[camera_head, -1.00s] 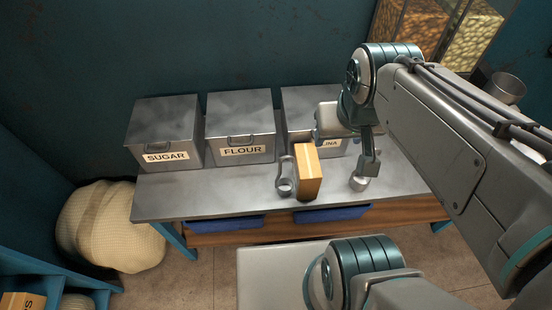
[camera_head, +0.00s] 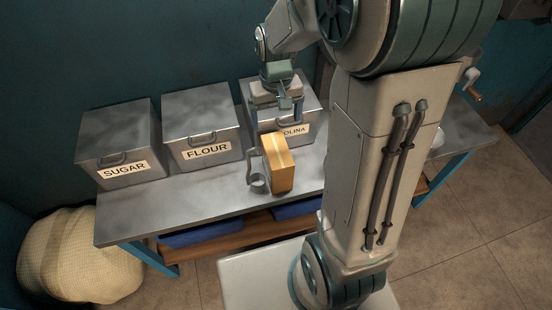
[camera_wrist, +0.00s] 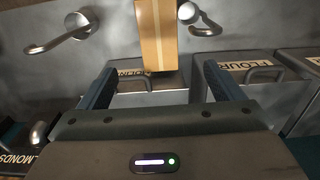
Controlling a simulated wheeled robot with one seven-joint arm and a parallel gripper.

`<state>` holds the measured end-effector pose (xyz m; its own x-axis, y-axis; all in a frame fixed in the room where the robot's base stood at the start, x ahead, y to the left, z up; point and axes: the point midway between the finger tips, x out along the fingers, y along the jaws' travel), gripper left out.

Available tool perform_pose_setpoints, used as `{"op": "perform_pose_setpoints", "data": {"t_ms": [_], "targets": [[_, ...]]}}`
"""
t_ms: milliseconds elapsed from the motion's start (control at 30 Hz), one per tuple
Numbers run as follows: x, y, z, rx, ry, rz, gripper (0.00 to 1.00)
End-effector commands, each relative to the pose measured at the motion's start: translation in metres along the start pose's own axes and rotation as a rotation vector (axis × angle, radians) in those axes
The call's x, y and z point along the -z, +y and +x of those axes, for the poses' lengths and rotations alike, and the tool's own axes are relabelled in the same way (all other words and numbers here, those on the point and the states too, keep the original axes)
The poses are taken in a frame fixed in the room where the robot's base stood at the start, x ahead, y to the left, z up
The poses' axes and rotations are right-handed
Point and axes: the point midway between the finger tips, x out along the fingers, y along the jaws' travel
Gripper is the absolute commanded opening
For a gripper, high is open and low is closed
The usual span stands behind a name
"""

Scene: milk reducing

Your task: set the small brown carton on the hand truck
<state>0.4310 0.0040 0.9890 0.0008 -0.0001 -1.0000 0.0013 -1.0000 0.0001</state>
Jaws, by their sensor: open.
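The small brown carton (camera_head: 280,162) stands upright on the metal table (camera_head: 180,205), near its front edge. In the wrist view the carton (camera_wrist: 158,30) lies ahead of the fingertips, roughly centred between them, with its near end by the semolina bin. My gripper (camera_head: 277,115) is open and empty, above the table in front of the semolina bin and just behind and above the carton. In the wrist view its two fingers (camera_wrist: 160,72) are spread apart, and I see no contact with the carton. I do not see the hand truck in any view.
A metal scoop (camera_head: 258,182) stands close to the carton's left side. Another scoop (camera_wrist: 72,28) shows in the wrist view. Lidded bins marked sugar (camera_head: 120,140), flour (camera_head: 203,125) and semolina (camera_head: 305,125) line the table's back. A pale sack (camera_head: 75,258) sits on the floor.

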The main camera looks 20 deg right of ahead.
Motion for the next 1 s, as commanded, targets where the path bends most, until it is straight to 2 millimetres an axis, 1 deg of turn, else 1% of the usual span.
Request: {"op": "perform_pose_setpoints", "data": {"t_ms": [200,333,433,667,900,1000], "targets": [[-0.001,0.001,0.042,0.000,-0.008,0.002,0.87],[-0.001,0.001,0.065,0.000,-0.007,0.002,0.87],[-0.001,0.001,0.075,0.000,-0.005,0.002,0.87],[-0.001,0.001,0.087,0.000,-0.003,0.002,0.87],[-0.001,0.003,0.116,0.000,-0.005,0.001,0.87],[-0.001,0.002,0.126,0.000,-0.003,0.001,0.87]]}}
